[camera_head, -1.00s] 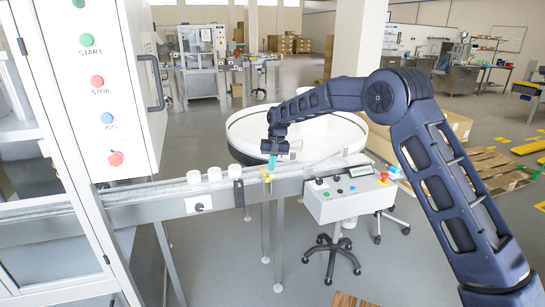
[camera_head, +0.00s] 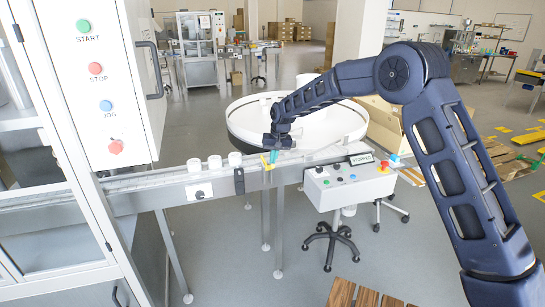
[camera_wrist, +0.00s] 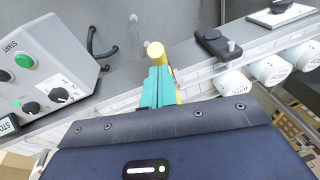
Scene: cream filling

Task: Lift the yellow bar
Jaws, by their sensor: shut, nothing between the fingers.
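The yellow bar (camera_head: 265,163) sits at the near side of the conveyor rail, just right of a dark sensor block. In the wrist view its round yellow end (camera_wrist: 156,50) shows just beyond my fingertips, with more yellow along their right side. My gripper (camera_head: 273,157) is above the rail right at the bar, with teal fingers pointing down. In the wrist view the teal fingers (camera_wrist: 158,84) are shut side by side, and the bar is not between them. Part of the bar is hidden behind the fingers. I cannot tell whether they touch it.
The conveyor (camera_head: 150,190) carries several white cups (camera_head: 215,162) left of the bar. A control box (camera_head: 348,186) with buttons stands close on the right. A large white round table (camera_head: 240,125) is behind. A white machine cabinet (camera_head: 95,80) stands at the left.

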